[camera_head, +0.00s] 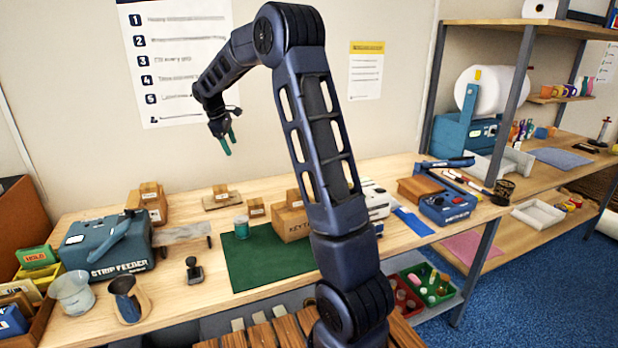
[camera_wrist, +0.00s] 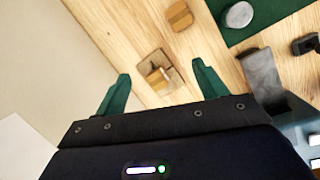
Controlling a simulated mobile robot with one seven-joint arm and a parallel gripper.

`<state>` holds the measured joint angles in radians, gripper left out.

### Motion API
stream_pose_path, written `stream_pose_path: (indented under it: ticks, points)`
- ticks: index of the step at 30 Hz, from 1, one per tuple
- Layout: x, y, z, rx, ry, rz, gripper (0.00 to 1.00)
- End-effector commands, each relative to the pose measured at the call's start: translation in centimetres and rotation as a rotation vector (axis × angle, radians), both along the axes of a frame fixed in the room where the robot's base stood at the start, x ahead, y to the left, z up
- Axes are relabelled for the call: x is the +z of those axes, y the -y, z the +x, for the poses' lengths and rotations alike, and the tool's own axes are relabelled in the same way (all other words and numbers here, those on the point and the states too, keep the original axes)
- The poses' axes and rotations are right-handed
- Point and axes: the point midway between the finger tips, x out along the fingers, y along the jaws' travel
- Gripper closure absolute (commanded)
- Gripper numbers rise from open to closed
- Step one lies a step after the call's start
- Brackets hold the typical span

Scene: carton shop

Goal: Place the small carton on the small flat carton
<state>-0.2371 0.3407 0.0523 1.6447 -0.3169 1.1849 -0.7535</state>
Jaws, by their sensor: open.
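The small flat carton (camera_head: 209,204) lies on the bench near the wall. It also shows in the wrist view (camera_wrist: 152,58). A small brown carton (camera_head: 221,190) sits on top of it and shows in the wrist view too (camera_wrist: 159,79). A similar small carton (camera_head: 256,208) stands on the bench to the right, and appears in the wrist view (camera_wrist: 180,16). My gripper (camera_head: 229,141) is open and empty, well above the bench. In the wrist view its green fingertips (camera_wrist: 160,76) frame the flat carton from above, apart from it.
A larger carton (camera_head: 292,226) bears a small carton (camera_head: 294,198); another stack (camera_head: 153,210) stands left. A jar (camera_head: 241,229) is on the green mat (camera_head: 262,268). The strip feeder (camera_head: 105,246) and a stamp (camera_head: 194,272) stand left. The mat's front is clear.

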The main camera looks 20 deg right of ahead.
Motion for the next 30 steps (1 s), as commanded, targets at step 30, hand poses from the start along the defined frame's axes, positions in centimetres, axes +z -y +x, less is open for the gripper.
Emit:
stream_pose_path:
  ticks: [30]
  points:
    - [8.9,11.8,-30.6,-0.722,0.320,0.312,0.29]
